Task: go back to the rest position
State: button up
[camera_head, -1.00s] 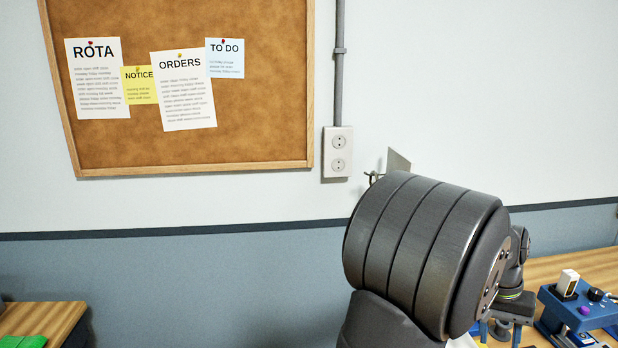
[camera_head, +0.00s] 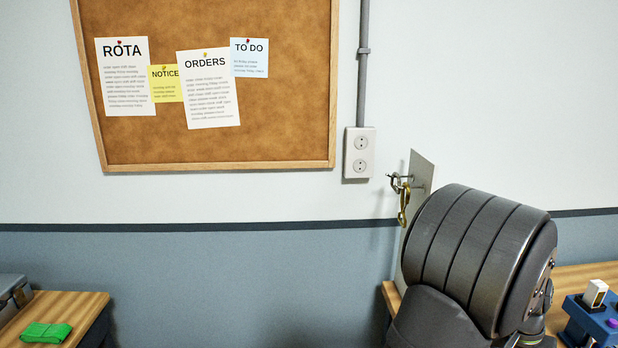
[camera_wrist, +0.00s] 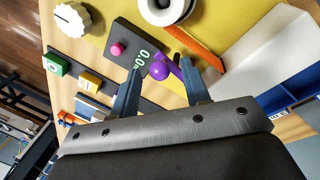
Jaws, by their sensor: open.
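My gripper (camera_wrist: 163,68) shows in the wrist view with its two blue-grey fingers apart. A purple round knob (camera_wrist: 159,70) appears between the fingertips; I cannot tell how far beyond them it lies, and nothing looks gripped. In the head view my dark, ribbed arm link fills the lower right and hides the gripper.
In the wrist view a grey display unit (camera_wrist: 128,50), a white dial (camera_wrist: 72,19) and a white roll (camera_wrist: 167,8) lie close. In the head view a hook with a brass clip (camera_head: 403,205) hangs by an upright panel (camera_head: 420,172).

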notch_tip(320, 180, up, 18)
jog(key=w+a+f, duration=0.1)
jog(key=w+a, duration=0.2)
jog(key=s+d+f, duration=0.1)
jog(key=f, duration=0.4)
jog(key=s+d+f, duration=0.1)
jog(key=f, duration=0.5)
jog(key=s+f, duration=0.1)
jog(key=f, duration=0.4)
jog(key=shift+d+f, duration=0.55)
jog(key=shift+d, duration=0.05)
jog(key=n, duration=0.1)
jog(key=d+n, duration=0.1)
jog(key=n, duration=0.1)
jog(key=shift+s+t, duration=0.1)
jog(key=shift+t, duration=0.2)
notch_tip(320, 180, up, 17)
jog(key=w+a, duration=0.2)
jog(key=a, duration=0.1)
jog(key=shift+w+f+m, duration=0.45)
jog(key=shift+m, duration=0.9)
jog(key=shift+w+f+m, duration=0.4)
jog(key=shift+f+m, duration=0.05)
jog(key=shift+m, duration=0.95)
jog(key=shift+w+f+m, duration=0.45)
jog(key=shift+m, duration=0.9)
jog(key=shift+a, duration=0.1)
